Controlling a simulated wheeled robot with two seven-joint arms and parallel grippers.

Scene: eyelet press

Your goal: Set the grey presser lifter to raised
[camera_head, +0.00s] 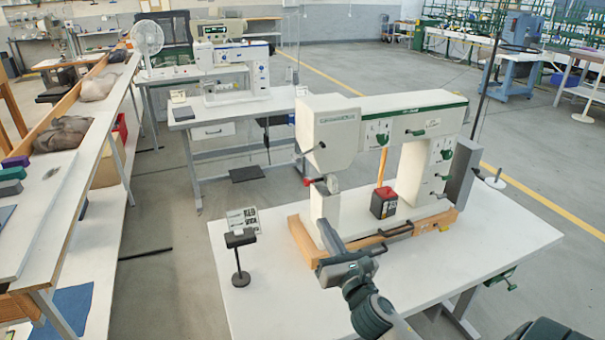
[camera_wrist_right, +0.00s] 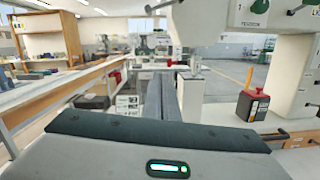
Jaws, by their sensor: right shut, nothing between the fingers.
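The white eyelet press (camera_head: 385,103) stands on a wooden base on the white table. A small dark grey lever (camera_head: 315,148) sits on the left end of its head, tilted up to the right; I take it for the presser lifter, though no label is readable. It also shows at the top of the right wrist view (camera_wrist_right: 157,7). A red-tipped lever (camera_head: 313,181) is below it. My right gripper (camera_head: 325,228) is shut and empty, below the head in front of the press's lower arm, apart from the dark lever. My left gripper is not in view.
Several green levers (camera_head: 381,138) are on the press's front. A red-and-black box (camera_head: 384,202) stands on the base. A small stand with a card (camera_head: 242,221) is left of the press. The table's left front (camera_head: 270,305) is clear.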

